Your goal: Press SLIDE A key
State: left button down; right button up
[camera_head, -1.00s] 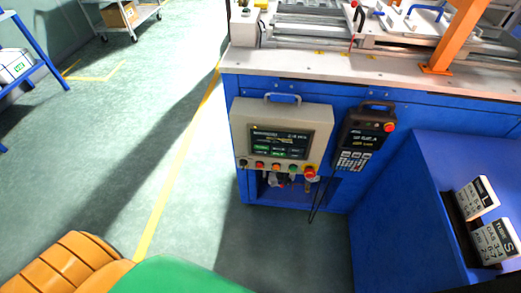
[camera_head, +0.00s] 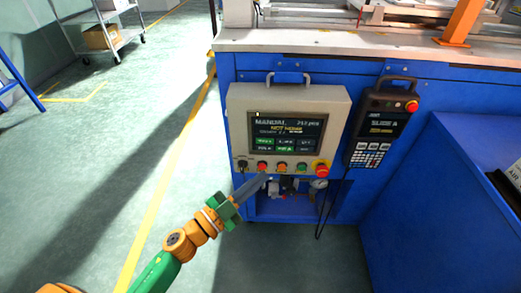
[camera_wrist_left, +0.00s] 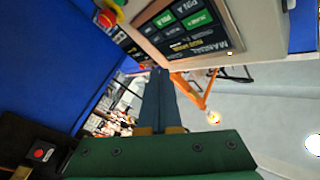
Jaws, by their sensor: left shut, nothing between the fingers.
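The grey control box (camera_head: 238,110) hangs on the blue bench front. Its screen (camera_head: 287,132) reads MANUAL and NOT HOME, with several green and dark touch keys whose small labels are hard to read. To its right hangs a black hand pendant (camera_head: 362,150). The pendant's display (camera_head: 383,122) reads SLIDE A, above a keypad (camera_head: 370,153); single key labels are too small to read. My left gripper (camera_head: 264,178) is shut and empty, its tips just below the box's button row. In the left wrist view its fingers (camera_wrist_left: 158,80) point past the tilted screen (camera_wrist_left: 185,25).
The box carries a red emergency knob (camera_head: 321,169) and several coloured buttons. The pendant has a red knob (camera_head: 412,106) and a hanging cable. The white bench top (camera_head: 300,40) lies above, a blue cabinet (camera_head: 450,210) at right. Open floor lies left.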

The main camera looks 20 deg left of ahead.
pick_arm(q)
jog(key=shift+d+r, duration=0.15)
jog(key=shift+r, duration=0.05)
jog(key=b, duration=0.2)
send_near(274, 141)
jog(key=w+d, duration=0.2)
jog(key=d, duration=0.1)
jog(key=shift+w+a+r, duration=0.1)
jog(key=shift+w+r, duration=0.1)
jog(key=shift+w, duration=0.2)
jog(key=shift+w+a+r, duration=0.15)
jog(key=shift+w+r, duration=0.05)
jog(key=shift+w, duration=0.2)
dwell(1.3)
jog(key=shift+w+a, duration=0.1)
jog(key=shift+w, duration=0.3)
